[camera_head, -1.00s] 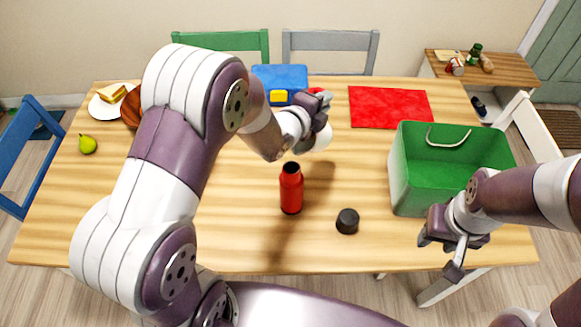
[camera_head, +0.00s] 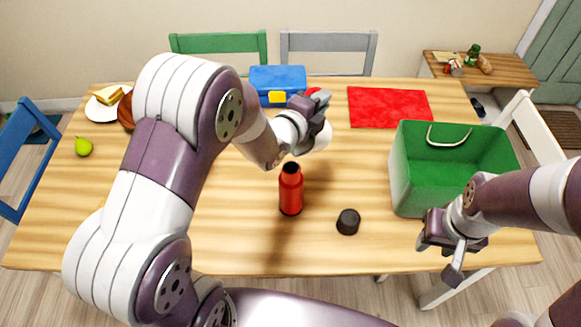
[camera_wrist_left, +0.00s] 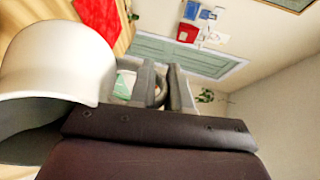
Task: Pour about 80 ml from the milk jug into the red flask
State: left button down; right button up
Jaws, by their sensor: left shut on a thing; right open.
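The red flask (camera_head: 290,190) stands upright on the table, its dark open mouth facing up. My left gripper (camera_head: 317,106) is above and behind the flask, shut on the white milk jug (camera_head: 323,138). Most of the jug is hidden by the gripper in the head view. In the left wrist view the jug (camera_wrist_left: 60,62) fills the left side, beside the gripper fingers (camera_wrist_left: 165,85), with a grey curved part between them. No milk stream shows, and the jug's contents are hidden. My right gripper (camera_head: 440,258) is open and empty at the table's front right.
A black cap (camera_head: 348,221) lies right of the flask. A green box (camera_head: 420,180) with a handle stands at the right, close to my right gripper. A red cloth (camera_head: 390,107), blue case (camera_head: 278,77), sandwich plate (camera_head: 97,112) and pear (camera_head: 83,147) lie farther back.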

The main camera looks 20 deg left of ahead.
pick_arm(q)
jog(key=shift+s+a+t+b, duration=0.1)
jog(key=shift+s+t+b, duration=0.25)
jog(key=shift+b, duration=0.4)
dwell(0.8)
jog(key=shift+s+a+r+t+h+b, duration=0.25)
jog(key=shift+s+r+t+h+b, duration=0.15)
jog(key=shift+s+r+t+b, duration=0.4)
dwell(2.1)
jog(key=shift+w+f, duration=0.1)
jog(key=shift+w, duration=0.1)
